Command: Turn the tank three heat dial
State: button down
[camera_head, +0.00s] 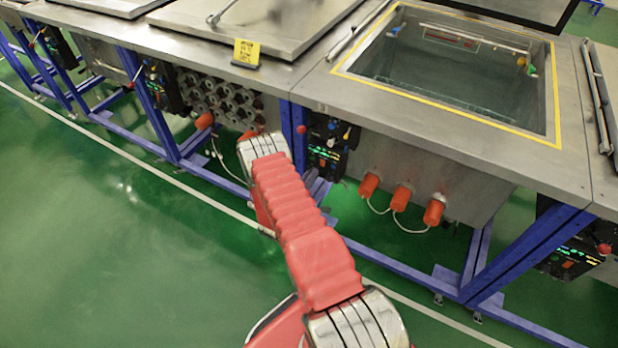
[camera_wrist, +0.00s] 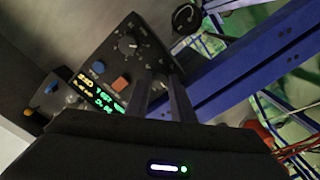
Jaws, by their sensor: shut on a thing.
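A dark control panel (camera_wrist: 118,62) fills the middle of the wrist view. It carries a black round dial (camera_wrist: 128,45) with scale marks, a blue knob (camera_wrist: 98,67), an orange button (camera_wrist: 121,83) and a lit yellow-green display (camera_wrist: 101,92). My gripper (camera_wrist: 162,82) reaches the panel's lower right edge, its two dark fingers close together. It is shut on a small knob there, mostly hidden between the fingers; I cannot tell which control it is. In the head view my gripper is hidden behind my red arm, near a panel with a green display (camera_head: 326,148).
A blue frame leg (camera_wrist: 245,75) runs close to the panel's right. Red and white cables (camera_wrist: 296,148) hang at the lower right. In the head view, an open water tank (camera_head: 450,75) and orange-capped fittings (camera_head: 402,197) lie right of my arm. The green floor (camera_head: 110,230) is clear.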

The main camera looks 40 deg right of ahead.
jog(key=m, duration=2.2)
jog(key=shift+s+a+f, duration=0.1)
jog(key=shift+s+f, duration=0.05)
jog(key=shift+f, duration=0.15)
jog(key=shift+m, duration=0.3)
jog(key=c, duration=1.9)
grip_release()
jog(key=o, duration=0.4)
jog(key=shift+r, duration=0.15)
jog(key=shift+c, duration=0.2)
jog(key=v, duration=1.3)
jog(key=shift+a, duration=0.4)
